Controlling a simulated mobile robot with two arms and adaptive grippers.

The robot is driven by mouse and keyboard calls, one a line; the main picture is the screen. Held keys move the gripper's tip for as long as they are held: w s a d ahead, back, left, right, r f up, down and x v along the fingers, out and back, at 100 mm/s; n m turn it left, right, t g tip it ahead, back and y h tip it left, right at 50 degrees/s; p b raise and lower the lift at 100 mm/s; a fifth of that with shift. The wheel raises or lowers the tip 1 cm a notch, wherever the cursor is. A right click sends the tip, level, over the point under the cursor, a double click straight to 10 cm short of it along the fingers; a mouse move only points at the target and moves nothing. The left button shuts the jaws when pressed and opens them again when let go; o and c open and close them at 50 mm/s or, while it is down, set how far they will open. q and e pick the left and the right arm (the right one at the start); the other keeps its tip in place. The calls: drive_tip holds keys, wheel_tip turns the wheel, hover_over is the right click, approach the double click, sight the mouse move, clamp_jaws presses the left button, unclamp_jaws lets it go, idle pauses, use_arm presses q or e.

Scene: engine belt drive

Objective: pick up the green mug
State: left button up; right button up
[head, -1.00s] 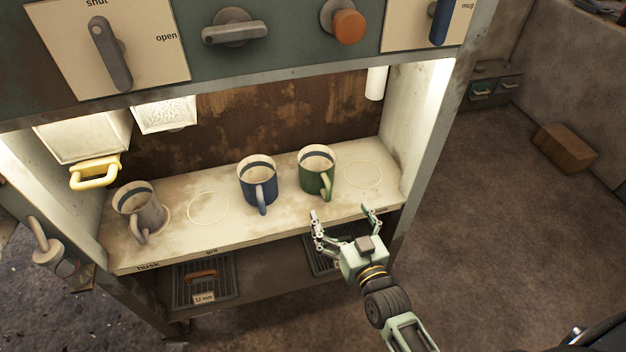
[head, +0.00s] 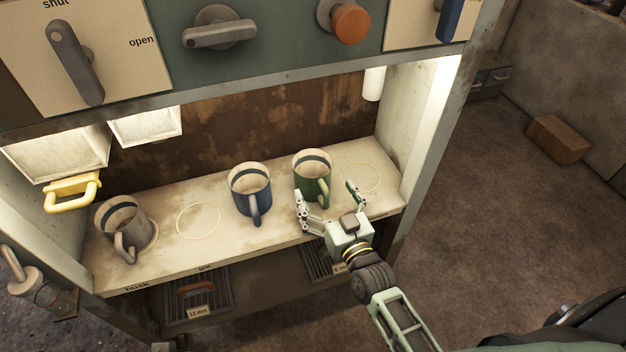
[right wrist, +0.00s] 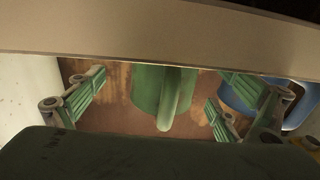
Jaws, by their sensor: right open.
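The green mug (head: 311,172) stands upright on the pale shelf (head: 275,213), right of the blue mug, with its handle toward me. In the right wrist view the green mug (right wrist: 163,92) shows between the fingers, its handle in front, partly hidden by a pale horizontal edge. My right gripper (head: 328,197) is open and empty. It is just in front of the green mug at the shelf's front edge, with one finger on each side of the handle in the picture. Contact cannot be told. My left gripper is not in view.
The blue mug (head: 250,190) stands close on the left; a grey mug (head: 121,225) is farther left. Empty ring marks show on the shelf. The side wall (head: 428,130) bounds the right, and a panel with knobs (head: 270,40) overhangs above.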

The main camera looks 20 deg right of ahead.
sight(307, 167)
drive_tip(key=shift+w+a+f+b, duration=0.1)
drive_tip(key=shift+w+a+b, duration=0.1)
drive_tip(key=shift+w, duration=0.7)
drive_tip(key=shift+w+a+r+b, duration=0.1)
drive_tip(key=shift+w+a+b, duration=0.1)
drive_tip(key=shift+w, duration=0.65)
drive_tip(key=shift+w+a+f+b, duration=0.1)
drive_tip(key=shift+w+a+b, duration=0.1)
drive_tip(key=shift+w, duration=0.7)
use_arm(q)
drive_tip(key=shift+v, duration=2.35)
use_arm(e)
drive_tip(key=c, duration=1.3)
